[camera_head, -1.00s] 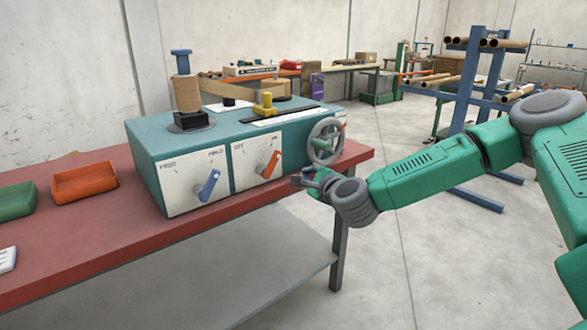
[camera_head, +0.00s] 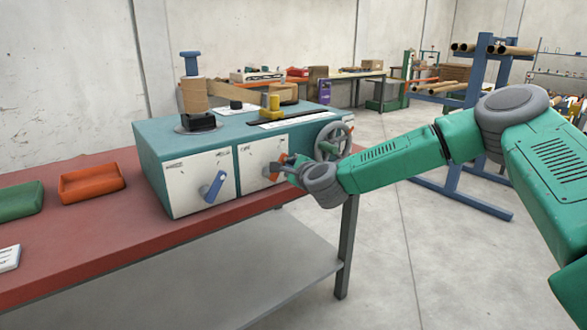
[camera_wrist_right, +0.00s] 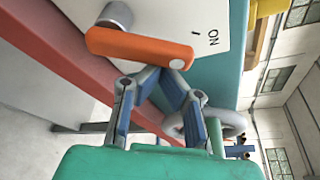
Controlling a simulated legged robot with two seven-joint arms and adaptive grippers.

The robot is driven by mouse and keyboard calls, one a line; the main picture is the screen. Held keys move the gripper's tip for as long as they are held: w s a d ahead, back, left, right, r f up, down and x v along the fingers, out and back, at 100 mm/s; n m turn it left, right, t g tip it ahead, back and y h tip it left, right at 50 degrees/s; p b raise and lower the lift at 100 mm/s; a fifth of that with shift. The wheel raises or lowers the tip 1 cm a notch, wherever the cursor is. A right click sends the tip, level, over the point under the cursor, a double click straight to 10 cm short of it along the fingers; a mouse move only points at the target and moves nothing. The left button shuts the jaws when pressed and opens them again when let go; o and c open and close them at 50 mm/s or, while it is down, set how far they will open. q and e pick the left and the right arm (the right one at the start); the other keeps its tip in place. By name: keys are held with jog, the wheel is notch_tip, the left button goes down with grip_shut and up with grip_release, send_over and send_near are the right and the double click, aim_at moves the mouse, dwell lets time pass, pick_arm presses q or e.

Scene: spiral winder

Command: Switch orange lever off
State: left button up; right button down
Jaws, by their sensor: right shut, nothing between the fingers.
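The orange lever (camera_head: 282,157) is on the right white panel of the teal winder box (camera_head: 158,152), partly hidden by my right gripper (camera_head: 289,167). In the right wrist view the orange lever (camera_wrist_right: 138,46) spans the upper left, from its grey hub to a rounded end near the "ON" and "I" marks. The right gripper (camera_wrist_right: 155,80) is shut and empty. Its fingertips are right at the lever's lower edge, partly hidden behind it; I cannot tell if they touch. My left gripper is not in view.
A blue lever (camera_head: 215,186) is on the left panel, and a grey handwheel (camera_head: 333,141) is close to my right gripper. An orange tray (camera_head: 92,184) and a green tray (camera_head: 20,200) lie on the red table (camera_head: 110,235).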

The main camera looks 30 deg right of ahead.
aim_at(282, 159)
jog(key=shift+a+r+n, duration=0.15)
jog(key=shift+r+n, duration=0.15)
jog(key=shift+n, duration=0.3)
dwell(0.3)
jog(key=n, duration=0.1)
jog(key=a+r+n+t+h, duration=0.1)
jog(key=n, duration=0.1)
jog(key=a+n+t, duration=0.1)
jog(key=n, duration=0.1)
jog(key=shift+s+a+r, duration=0.1)
jog(key=shift+a+r, duration=0.05)
jog(key=shift+r, duration=0.1)
jog(key=n, duration=0.1)
jog(key=a+n+t, duration=0.1)
jog(key=n, duration=0.1)
jog(key=shift+a+r+n+b, duration=0.2)
jog(key=shift+a+n+b, duration=0.1)
jog(key=shift+s+a+f+n+t, duration=0.1)
jog(key=shift+a+n+t, duration=0.3)
jog(key=shift+n, duration=0.6)
jog(key=shift+s+a+n+t, duration=0.1)
jog(key=shift+a+n+t, duration=0.25)
jog(key=shift+n, duration=0.65)
jog(key=shift+a, duration=0.1)
